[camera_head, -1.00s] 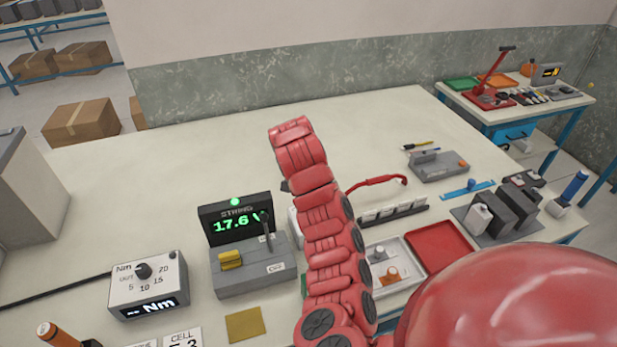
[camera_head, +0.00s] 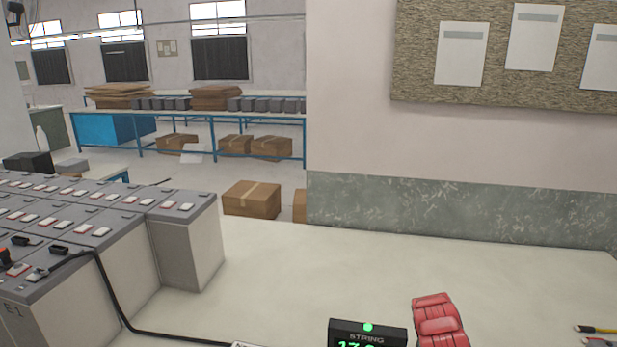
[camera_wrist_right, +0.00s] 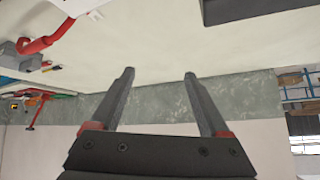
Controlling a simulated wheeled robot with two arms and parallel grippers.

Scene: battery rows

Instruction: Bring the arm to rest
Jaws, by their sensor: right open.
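My right gripper (camera_wrist_right: 160,75) shows in the right wrist view. Its two dark fingers are spread apart with nothing between them. That view looks upside down, with the pale worktop above and the wall below. In the head view only a red part of my arm (camera_head: 438,322) shows at the bottom edge, over the worktop (camera_head: 290,290); no fingers show there. My left gripper is in neither view. The string meter (camera_head: 368,335) stands left of my arm, with its green lamp lit and its digits cut off by the frame.
Grey battery blocks (camera_head: 185,240) stand in rows at the left, with a black cable (camera_head: 120,310) running onto the worktop. Cardboard boxes (camera_head: 252,198) stand beyond the worktop. The middle of the worktop is clear.

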